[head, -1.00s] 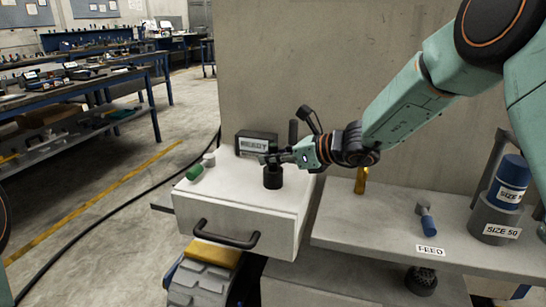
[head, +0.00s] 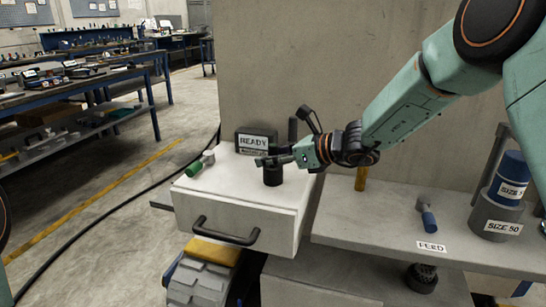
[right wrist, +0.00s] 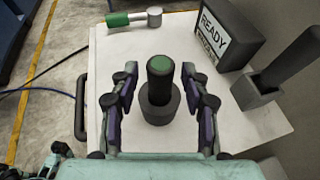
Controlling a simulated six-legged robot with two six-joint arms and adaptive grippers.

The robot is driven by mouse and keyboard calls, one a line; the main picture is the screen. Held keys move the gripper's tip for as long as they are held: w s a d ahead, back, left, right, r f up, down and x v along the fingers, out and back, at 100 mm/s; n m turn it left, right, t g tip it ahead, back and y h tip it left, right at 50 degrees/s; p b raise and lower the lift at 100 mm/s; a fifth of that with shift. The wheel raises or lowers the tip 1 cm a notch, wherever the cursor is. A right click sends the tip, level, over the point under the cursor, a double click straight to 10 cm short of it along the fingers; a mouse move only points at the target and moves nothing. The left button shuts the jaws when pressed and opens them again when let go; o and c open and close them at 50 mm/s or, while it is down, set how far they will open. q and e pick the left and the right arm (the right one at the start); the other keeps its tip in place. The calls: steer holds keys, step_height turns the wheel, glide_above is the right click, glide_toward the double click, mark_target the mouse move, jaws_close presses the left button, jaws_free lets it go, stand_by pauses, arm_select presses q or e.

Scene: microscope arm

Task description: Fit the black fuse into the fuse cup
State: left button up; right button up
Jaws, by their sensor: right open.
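The black fuse (right wrist: 160,71) is a dark cylinder with a green top. It stands upright in the dark round fuse cup (right wrist: 157,112) on the white cabinet top. The cup also shows in the head view (head: 273,179), where my gripper partly covers the fuse. My right gripper (right wrist: 161,83) is open, with one finger on each side of the fuse and visible gaps between. In the head view the right gripper (head: 268,161) comes in from the right, just above the cup. How deep the fuse sits is hidden by the cup wall. My left gripper is not in view.
A READY display (head: 256,142) stands behind the cup. A dark post on a grey base (right wrist: 256,91) stands to its right. A green-and-grey piece (right wrist: 131,18) lies at the left. A shelf (head: 380,220) holds a blue-handled piece (head: 427,219) and a SIZE 50 holder (head: 497,220).

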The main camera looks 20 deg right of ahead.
steer(key=shift+d, duration=0.1)
steer(key=v, duration=1.2)
steer(key=shift+s, duration=0.1)
stand_by(0.3)
